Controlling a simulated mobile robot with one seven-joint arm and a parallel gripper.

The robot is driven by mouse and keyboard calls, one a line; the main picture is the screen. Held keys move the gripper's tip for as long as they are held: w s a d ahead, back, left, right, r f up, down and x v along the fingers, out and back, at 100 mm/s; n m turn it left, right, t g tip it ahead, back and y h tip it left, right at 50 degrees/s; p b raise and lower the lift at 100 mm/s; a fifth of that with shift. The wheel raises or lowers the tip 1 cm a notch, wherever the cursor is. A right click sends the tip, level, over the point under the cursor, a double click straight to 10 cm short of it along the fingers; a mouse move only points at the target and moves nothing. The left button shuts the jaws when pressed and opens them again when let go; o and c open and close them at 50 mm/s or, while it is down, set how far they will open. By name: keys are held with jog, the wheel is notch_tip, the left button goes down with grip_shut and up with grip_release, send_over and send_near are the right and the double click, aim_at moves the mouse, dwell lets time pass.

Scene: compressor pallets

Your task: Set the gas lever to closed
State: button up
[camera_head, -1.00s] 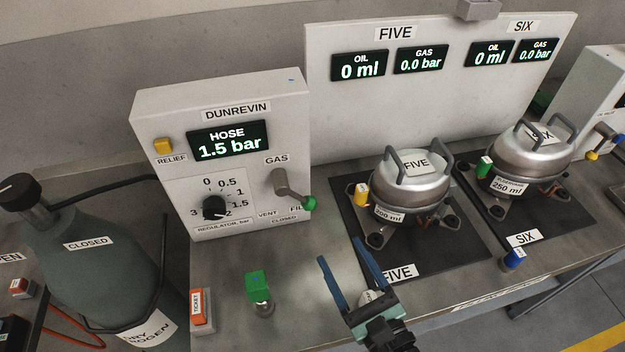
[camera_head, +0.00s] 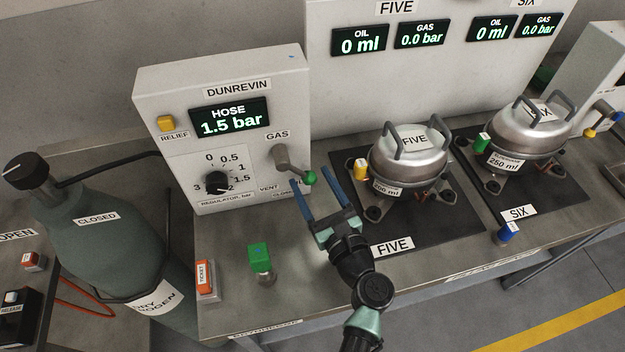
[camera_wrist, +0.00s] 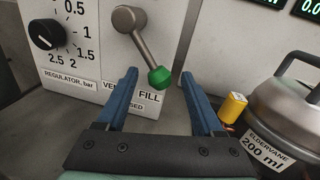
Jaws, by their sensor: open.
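The gas lever (camera_head: 294,164) is a grey arm with a green knob on the front of the white Dunrevin panel (camera_head: 150,90). It slants down to the right from its pivot, under the GAS label. In the wrist view the lever (camera_wrist: 140,42) ends in its green knob (camera_wrist: 159,77) near the FILL label, and the CLOSED label below is partly hidden by a finger. My gripper (camera_head: 316,182) is open and empty, its blue fingers pointing at the panel just below the knob. In the wrist view the knob shows between and beyond the fingertips (camera_wrist: 159,80), apparently untouched.
The panel display (camera_head: 230,116) reads HOSE 1.5 bar. The black regulator knob (camera_head: 216,183) is left of the lever. The FIVE compressor (camera_head: 408,160) stands close on the right. A green-capped fitting (camera_head: 260,257) and a red ticket block (camera_head: 206,279) sit on the bench.

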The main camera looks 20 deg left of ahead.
jog(key=shift+w+a, duration=0.15)
jog(key=shift+a, duration=0.05)
grip_shut()
dwell(0.3)
dwell(1.1)
